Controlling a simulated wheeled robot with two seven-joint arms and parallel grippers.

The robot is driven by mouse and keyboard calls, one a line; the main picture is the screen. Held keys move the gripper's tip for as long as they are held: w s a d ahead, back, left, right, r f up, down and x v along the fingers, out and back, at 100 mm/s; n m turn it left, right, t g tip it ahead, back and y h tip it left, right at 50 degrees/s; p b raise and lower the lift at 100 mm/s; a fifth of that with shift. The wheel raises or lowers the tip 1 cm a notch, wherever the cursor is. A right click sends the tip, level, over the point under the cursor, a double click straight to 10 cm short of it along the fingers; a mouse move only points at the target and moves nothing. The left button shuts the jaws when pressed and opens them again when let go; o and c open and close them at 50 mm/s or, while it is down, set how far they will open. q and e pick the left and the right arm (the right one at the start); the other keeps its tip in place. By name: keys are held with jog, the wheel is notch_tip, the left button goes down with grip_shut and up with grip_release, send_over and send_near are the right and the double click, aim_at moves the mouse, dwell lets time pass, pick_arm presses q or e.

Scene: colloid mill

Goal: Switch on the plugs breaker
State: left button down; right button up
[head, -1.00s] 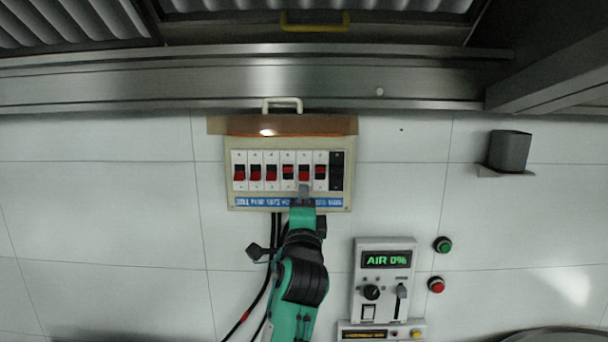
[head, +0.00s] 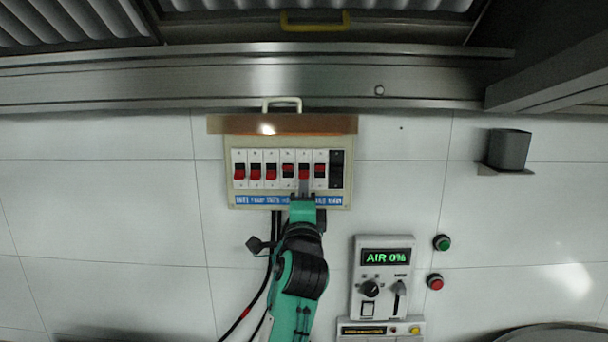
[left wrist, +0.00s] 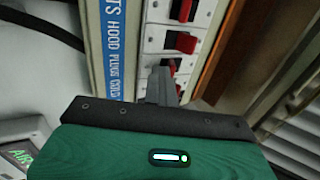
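The breaker box (head: 230,185) is on the wall with its brown cover (head: 225,124) raised. It holds a row of red-levered switches and a black one at the right end. A blue label strip (head: 258,201) runs beneath; in the left wrist view it (left wrist: 113,45) reads HOOD, PLUGS, COLD. The plugs breaker (head: 304,172) is fifth from the left, its red part low; the fourth and sixth show red higher. My left gripper (head: 304,188) is shut, its tips just below this lever. In the left wrist view the fingertips (left wrist: 163,84) partly hide a lever; contact is unclear.
Neighbouring levers, HOOD (head: 288,169) and COLD (head: 320,169), sit close on both sides. A control panel reading AIR 0% (head: 386,257) is at lower right, with green (head: 442,242) and red (head: 435,282) buttons. Black cables (head: 262,285) hang beside my arm.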

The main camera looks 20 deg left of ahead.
pick_arm(q)
jog(key=shift+s+r, duration=0.1)
jog(key=shift+r, duration=0.4)
jog(key=shift+f, duration=0.7)
jog(key=shift+s+d+r, duration=0.1)
jog(key=shift+s+d, duration=0.15)
jog(key=shift+s, duration=0.45)
jog(key=shift+s+d, duration=0.2)
jog(key=shift+s, duration=0.5)
jog(key=s, duration=0.2)
jog(key=s+d+p, duration=0.1)
jog(key=s, duration=0.2)
jog(key=shift+d, duration=0.2)
jog(key=shift+w, duration=0.1)
